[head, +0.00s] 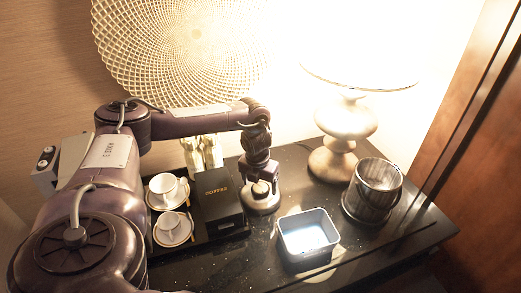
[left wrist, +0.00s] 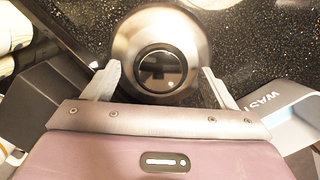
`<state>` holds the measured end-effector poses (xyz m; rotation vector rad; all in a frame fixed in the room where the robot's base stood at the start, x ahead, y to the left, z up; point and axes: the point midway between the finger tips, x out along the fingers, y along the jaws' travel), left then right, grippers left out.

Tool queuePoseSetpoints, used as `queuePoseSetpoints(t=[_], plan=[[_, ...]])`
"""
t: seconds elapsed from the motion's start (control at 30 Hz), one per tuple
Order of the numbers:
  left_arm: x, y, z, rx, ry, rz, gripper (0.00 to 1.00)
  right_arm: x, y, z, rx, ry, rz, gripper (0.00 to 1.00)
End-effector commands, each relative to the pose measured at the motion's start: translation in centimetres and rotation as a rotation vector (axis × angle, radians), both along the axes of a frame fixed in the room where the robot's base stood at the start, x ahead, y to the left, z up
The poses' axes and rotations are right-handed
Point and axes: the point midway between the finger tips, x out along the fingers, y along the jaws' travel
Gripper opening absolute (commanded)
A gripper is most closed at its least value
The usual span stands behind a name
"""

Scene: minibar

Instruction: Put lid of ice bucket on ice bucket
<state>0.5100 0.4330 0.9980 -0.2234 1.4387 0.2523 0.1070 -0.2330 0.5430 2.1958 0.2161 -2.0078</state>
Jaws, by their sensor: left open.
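The lid (head: 262,206) is a round silver disc with a dark knob, lying on the dark counter between the black box and the square bin. The ice bucket (head: 374,188) is a metal cylinder standing to the right, in front of the lamp. My left gripper (head: 262,184) points down over the lid. In the left wrist view my left gripper (left wrist: 160,84) is open, its fingers apart on either side of the lid's knob (left wrist: 161,68), with gaps to it. The lid's silver rim (left wrist: 123,45) also shows there. My right gripper is not in view.
A square bin (head: 308,236) stands between the lid and the bucket, nearer the front. A black box (head: 217,201) and two cups (head: 164,186) on saucers are to the left. A lamp (head: 339,135) stands behind the bucket. A woven disc (head: 175,50) is at the back.

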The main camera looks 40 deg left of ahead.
Motion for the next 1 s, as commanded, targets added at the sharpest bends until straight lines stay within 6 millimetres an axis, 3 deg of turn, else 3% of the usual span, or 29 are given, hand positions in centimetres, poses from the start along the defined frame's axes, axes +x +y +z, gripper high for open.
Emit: queuePoseSetpoints(t=[0.17, 0.63, 1.0], plan=[[0.01, -0.02, -0.05, 0.000, 0.000, -0.001, 0.77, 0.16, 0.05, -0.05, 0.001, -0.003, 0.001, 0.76], [0.02, -0.02, -0.01, 0.000, 0.000, 0.000, 0.16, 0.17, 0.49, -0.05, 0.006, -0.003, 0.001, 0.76], [0.12, -0.03, 0.46, -0.001, -0.003, 0.000, 0.13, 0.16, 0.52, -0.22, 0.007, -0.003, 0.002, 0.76]])
